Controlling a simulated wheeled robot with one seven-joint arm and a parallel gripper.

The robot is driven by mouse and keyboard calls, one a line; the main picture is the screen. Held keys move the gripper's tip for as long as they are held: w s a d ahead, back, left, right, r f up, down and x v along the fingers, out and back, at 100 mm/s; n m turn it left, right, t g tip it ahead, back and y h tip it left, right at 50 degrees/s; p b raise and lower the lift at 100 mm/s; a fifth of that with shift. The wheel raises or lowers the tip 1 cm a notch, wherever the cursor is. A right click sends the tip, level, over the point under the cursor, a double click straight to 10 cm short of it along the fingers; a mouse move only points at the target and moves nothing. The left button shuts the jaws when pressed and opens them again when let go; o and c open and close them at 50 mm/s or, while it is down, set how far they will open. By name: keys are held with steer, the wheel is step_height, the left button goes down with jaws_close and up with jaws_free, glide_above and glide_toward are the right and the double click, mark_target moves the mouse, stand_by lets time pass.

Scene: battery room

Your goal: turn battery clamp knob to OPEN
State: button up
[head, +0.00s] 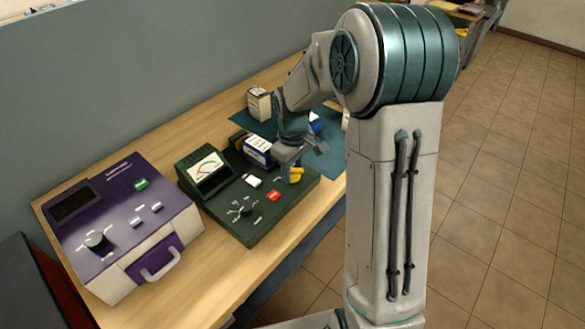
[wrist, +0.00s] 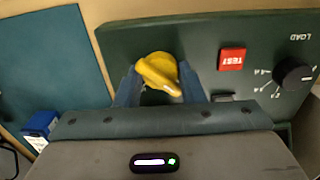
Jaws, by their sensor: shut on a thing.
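The yellow clamp knob (wrist: 158,73) sits on the dark green battery tester (wrist: 205,50). My gripper (wrist: 160,82) is shut on the yellow knob, with one finger on each side of it in the wrist view. The knob's ridge lies tilted in that view. In the head view the knob (head: 296,174) shows at the right of the tester (head: 240,219), just below my gripper (head: 290,158). A battery with a blue and white label (head: 258,150) stands at the tester's back edge. I cannot read the markings around the knob.
A red TEST button (wrist: 232,59) and a black LOAD dial (wrist: 292,74) are beside the knob. A purple device (head: 120,220) stands at the left on the wooden bench (head: 235,285). A teal mat (wrist: 45,60) and a small box (head: 259,103) lie beyond the tester.

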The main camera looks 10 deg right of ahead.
mark_target(293, 170)
stand_by(0.5)
steer(key=o, duration=1)
step_height(293, 170, up, 14)
steer(key=s+f+m+t, duration=0.2)
steer(key=s+m, duration=0.5)
steer(key=s, duration=1.4)
steer(key=shift+d+t, duration=0.3)
steer(key=shift+t, duration=0.2)
